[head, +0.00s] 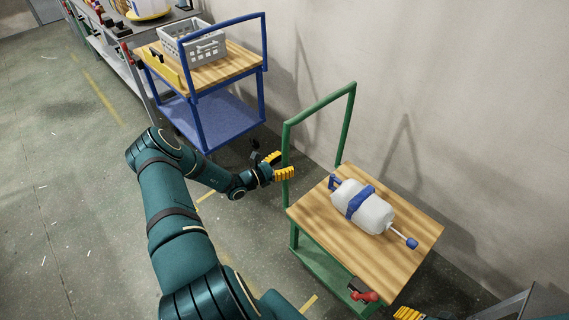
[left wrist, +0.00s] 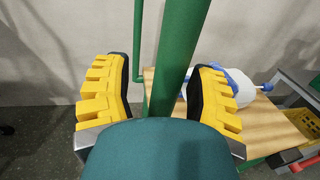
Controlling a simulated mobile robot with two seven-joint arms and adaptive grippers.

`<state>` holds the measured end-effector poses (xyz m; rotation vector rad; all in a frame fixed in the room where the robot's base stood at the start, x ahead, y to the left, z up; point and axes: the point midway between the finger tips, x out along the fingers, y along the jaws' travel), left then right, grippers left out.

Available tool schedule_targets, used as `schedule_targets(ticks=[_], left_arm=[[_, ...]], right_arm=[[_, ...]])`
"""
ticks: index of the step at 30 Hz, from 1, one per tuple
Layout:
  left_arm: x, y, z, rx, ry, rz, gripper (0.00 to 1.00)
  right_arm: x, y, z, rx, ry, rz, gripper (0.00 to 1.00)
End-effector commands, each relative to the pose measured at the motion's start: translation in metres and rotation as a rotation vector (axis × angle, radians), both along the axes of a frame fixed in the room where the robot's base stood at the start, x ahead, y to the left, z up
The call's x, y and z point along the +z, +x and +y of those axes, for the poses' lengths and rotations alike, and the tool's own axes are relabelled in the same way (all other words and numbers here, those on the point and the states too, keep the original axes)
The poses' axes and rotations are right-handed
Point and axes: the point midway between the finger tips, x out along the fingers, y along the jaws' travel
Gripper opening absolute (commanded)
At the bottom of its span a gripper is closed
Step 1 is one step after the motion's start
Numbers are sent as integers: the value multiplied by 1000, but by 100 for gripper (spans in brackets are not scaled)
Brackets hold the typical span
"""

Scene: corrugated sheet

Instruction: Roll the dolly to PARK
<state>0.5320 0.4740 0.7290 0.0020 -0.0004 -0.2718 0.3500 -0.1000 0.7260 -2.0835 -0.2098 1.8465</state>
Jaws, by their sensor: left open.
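The dolly (head: 322,262) is a green-framed cart with a wooden top (head: 312,208) and a tall green push handle (head: 320,105) on its left side. A white bottle with a blue strap (head: 366,206) lies on the top. My left gripper (head: 277,166) is open at the handle's near upright. Part of a yellow finger pad, seemingly of my right gripper (head: 408,314), shows at the bottom edge; most is hidden. I see no PARK lettering.
A blue cart (head: 215,120) with a grey crate (head: 196,42) stands behind, by the wall. A grey bench (head: 122,62) is beyond it. A red-handled part (head: 363,292) sits at the dolly's near edge. The floor at left (head: 60,190) is clear. Yellow floor marks show.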

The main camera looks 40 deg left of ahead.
Motion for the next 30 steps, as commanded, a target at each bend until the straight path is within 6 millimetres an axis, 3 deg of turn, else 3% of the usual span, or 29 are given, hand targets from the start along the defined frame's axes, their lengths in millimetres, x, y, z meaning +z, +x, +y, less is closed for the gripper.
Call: schedule_targets(ticks=[5, 15, 21, 30], left_arm=[[-1, -12, 4, 1, 1, 2, 57], [0, -76, 22, 3, 1, 2, 57], [0, -105, 31, 3, 1, 1, 57], [0, -116, 33, 2, 0, 0, 57]], right_arm=[[0, 0, 0, 0, 0, 0, 60], [0, 0, 0, 0, 0, 0, 60], [0, 0, 0, 0, 0, 0, 60], [0, 0, 0, 0, 0, 0, 60]])
